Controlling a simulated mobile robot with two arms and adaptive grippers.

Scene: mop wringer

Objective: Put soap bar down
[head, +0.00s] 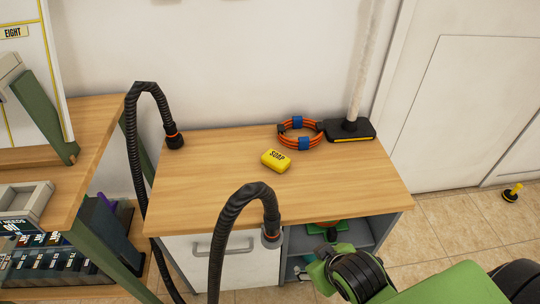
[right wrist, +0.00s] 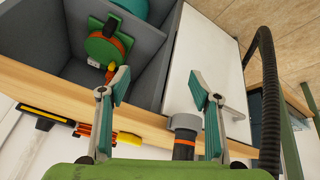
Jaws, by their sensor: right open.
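The yellow soap bar (head: 276,160), with dark lettering, lies on the wooden tabletop (head: 210,195), left of and in front of the coiled orange cable. In the right wrist view a yellow strip past the table edge appears to be the soap (right wrist: 128,138). My right gripper (right wrist: 160,92) is open, with nothing between its fingers. It is in front of the cabinet, below the tabletop edge and apart from the soap. In the head view the green right gripper (head: 318,270) shows only partly at the lower right. My left gripper is not in view.
The orange cable coil (head: 300,132) and a black mop base (head: 350,130) stand at the back right. Black hoses rise at the left (head: 134,140) and front (head: 216,240). Shelves hold a green item (right wrist: 105,45).

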